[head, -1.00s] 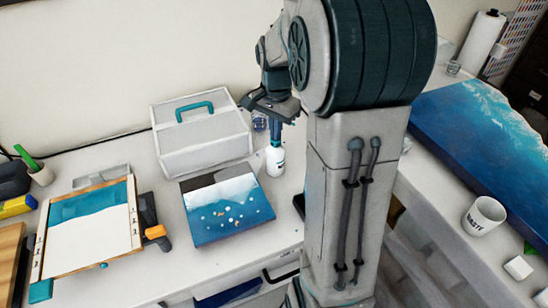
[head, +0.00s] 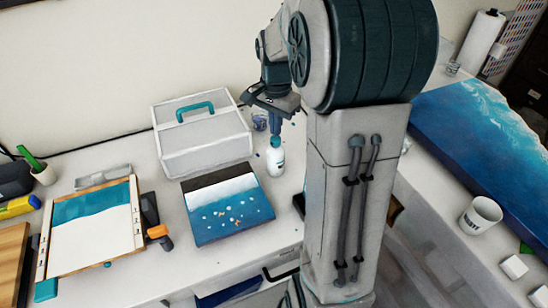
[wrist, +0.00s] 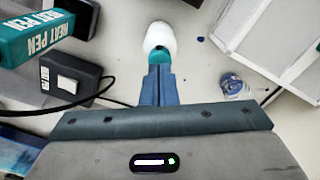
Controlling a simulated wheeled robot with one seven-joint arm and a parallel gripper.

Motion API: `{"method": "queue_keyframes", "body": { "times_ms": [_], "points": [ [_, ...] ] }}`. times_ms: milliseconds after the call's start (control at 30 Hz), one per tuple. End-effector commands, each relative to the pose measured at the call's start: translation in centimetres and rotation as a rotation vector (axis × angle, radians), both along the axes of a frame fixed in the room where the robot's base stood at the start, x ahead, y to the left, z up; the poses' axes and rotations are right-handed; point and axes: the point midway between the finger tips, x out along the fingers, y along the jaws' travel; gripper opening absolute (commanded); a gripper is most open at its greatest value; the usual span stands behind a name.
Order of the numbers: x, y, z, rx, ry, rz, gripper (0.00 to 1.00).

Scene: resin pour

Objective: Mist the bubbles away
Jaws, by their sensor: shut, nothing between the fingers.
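The white bottle (head: 275,163) with a teal top stands upright on the bench, right of the panel. It also shows in the wrist view (wrist: 160,37), just beyond my fingertips. My gripper (head: 275,142) is over the bottle's top with its blue fingers together. In the wrist view the closed fingers (wrist: 160,72) point at the teal top; I cannot tell whether they touch it. The blue and white resin panel (head: 232,228) lies flat, with several pale and orange dots like bubbles on its surface.
A grey-white case (head: 205,150) stands behind the panel, and a small jar (head: 260,122) sits beside it. A clipped board (head: 95,240) lies at left, near an orange-tipped tool (head: 159,232). A mug (head: 482,215) and large blue panel (head: 465,125) are at right.

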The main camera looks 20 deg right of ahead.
Motion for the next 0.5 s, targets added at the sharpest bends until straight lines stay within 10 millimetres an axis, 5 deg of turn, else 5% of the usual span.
{"method": "queue_keyframes", "body": {
  "times_ms": [500],
  "points": [
    [0.0,0.0,-1.4,0.0,0.0,0.0,0.0]
  ]
}}
